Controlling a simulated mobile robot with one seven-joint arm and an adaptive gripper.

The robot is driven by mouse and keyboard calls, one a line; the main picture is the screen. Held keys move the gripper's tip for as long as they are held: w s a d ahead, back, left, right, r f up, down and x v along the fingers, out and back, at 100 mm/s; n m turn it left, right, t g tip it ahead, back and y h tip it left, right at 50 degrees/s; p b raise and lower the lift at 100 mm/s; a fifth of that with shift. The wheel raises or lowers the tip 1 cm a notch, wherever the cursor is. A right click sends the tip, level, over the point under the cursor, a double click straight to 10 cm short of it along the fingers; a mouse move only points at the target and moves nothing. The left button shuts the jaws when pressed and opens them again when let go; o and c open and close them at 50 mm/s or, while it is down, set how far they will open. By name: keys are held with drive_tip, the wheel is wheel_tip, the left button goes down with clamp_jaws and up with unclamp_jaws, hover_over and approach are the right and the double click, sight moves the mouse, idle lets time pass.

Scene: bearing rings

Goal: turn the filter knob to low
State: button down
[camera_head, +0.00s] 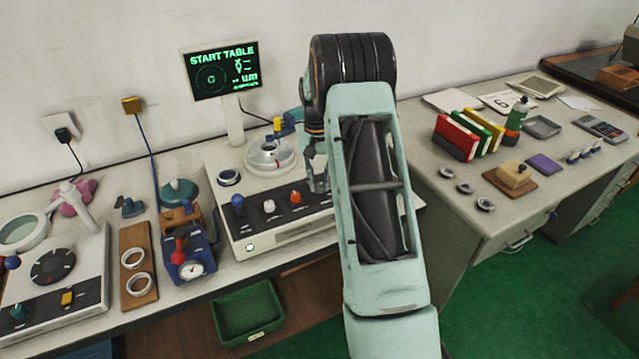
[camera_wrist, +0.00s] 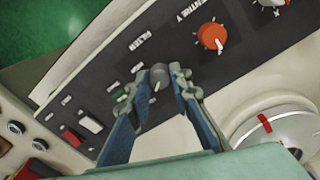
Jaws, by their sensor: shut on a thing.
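The filter knob (camera_wrist: 159,73) is small and grey, with a pale pointer line toward the bottom of the wrist view. It stands on the dark panel strip under the label FILTER (camera_wrist: 142,40). My gripper (camera_wrist: 156,84) has its two blue-grey fingers on either side of the knob and is shut on it. In the head view my gripper (camera_head: 318,181) is at the right part of the white machine's front panel (camera_head: 252,222), and the filter knob is hidden there. I cannot read the small position labels beside the knob.
An orange knob (camera_wrist: 212,37) sits beside the filter knob, and a red rocker switch (camera_wrist: 72,138) and a white one (camera_wrist: 90,121) lie on its other side. A round dial plate (camera_wrist: 278,132) is close to my right finger. A screen (camera_head: 221,71) reads START TABLE.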

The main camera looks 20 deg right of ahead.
sight(318, 185)
drive_tip(key=shift+n, duration=0.6)
drive_tip(key=c, duration=1.7)
unclamp_jaws()
drive_tip(key=shift+c, duration=0.2)
drive_tip(key=shift+r, duration=0.1)
wheel_tip(318, 185, up, 12)
drive_tip(key=shift+a, duration=0.2)
